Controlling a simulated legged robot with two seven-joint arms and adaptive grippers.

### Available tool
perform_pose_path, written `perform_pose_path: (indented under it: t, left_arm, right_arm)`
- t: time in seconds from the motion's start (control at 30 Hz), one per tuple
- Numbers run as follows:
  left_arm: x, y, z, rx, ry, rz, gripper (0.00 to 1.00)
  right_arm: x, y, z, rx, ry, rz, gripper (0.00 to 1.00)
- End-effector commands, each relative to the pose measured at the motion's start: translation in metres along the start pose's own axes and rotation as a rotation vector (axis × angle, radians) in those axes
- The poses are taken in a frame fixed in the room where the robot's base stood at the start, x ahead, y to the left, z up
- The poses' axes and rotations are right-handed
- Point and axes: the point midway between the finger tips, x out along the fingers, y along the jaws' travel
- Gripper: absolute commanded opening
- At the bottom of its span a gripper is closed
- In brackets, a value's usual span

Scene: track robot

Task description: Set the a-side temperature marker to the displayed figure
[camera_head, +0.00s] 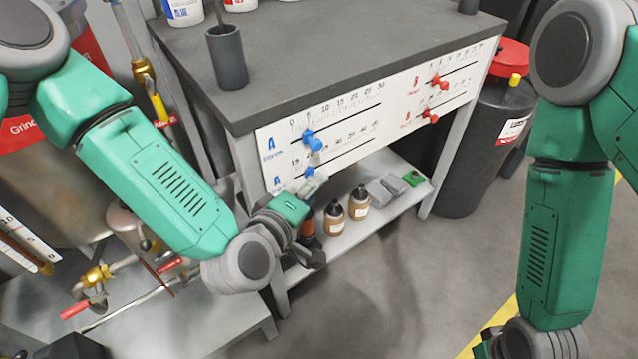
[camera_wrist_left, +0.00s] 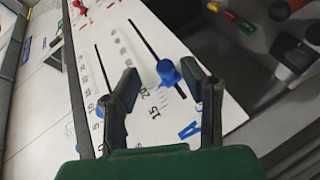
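The white panel (camera_head: 365,118) on the table's front carries two A-side scales at its left. The blue marker (camera_head: 312,140) of the upper scale stands near its low end. The lower scale's blue marker (camera_wrist_left: 167,72) shows in the left wrist view, beside the figures 15 and 20; in the head view my gripper partly covers that area. My left gripper (camera_head: 313,186) is at the panel's lower left edge. In the left wrist view its open fingers (camera_wrist_left: 167,92) straddle this marker, which appears just beyond the tips; contact cannot be told. My right gripper (camera_head: 487,346) is mostly cut off.
Red markers (camera_head: 438,82) sit on the panel's right scales. Brown bottles (camera_head: 334,217) and grey boxes (camera_head: 385,190) stand on the shelf below. A gauge strip (camera_head: 22,240) showing 10 is at the left. A dark cup (camera_head: 227,57) stands on the tabletop.

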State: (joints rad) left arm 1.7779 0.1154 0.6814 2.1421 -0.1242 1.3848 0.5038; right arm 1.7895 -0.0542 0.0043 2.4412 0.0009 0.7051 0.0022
Motion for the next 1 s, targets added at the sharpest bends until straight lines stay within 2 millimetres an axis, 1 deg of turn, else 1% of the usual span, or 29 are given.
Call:
perform_pose_path:
  t: [0.03,0.2,0.4,0.63,0.67,0.7,0.77,1.0]
  left_arm:
    - [0.010,-0.003,-0.001,-0.001,0.002,0.002,0.37]
    - [0.030,-0.005,-0.007,-0.009,0.001,0.005,0.37]
    - [0.040,-0.005,-0.008,-0.010,0.000,0.004,0.37]
    - [0.044,-0.002,-0.003,-0.002,0.002,-0.001,0.37]
    - [0.044,-0.002,-0.002,-0.001,0.002,-0.001,0.34]
    - [0.044,-0.002,-0.002,-0.001,0.001,-0.001,0.19]
    - [0.043,-0.002,-0.003,-0.002,0.001,-0.001,0.00]
    - [0.041,-0.003,-0.005,-0.007,-0.003,0.005,0.00]
  right_arm:
    - [0.005,0.000,0.000,0.000,0.000,0.000,0.40]
    - [0.010,0.000,0.001,0.000,0.000,0.000,0.40]
    - [0.012,-0.001,0.001,-0.001,0.000,-0.001,0.40]
    - [0.012,-0.001,0.000,-0.001,0.000,0.000,0.40]
    - [0.012,0.000,0.000,-0.001,0.000,0.000,0.40]
    - [0.012,0.000,0.000,0.000,0.000,0.000,0.40]
    - [0.012,0.000,0.001,0.000,0.000,0.000,0.40]
    - [0.012,0.000,0.001,0.000,0.000,0.000,0.40]
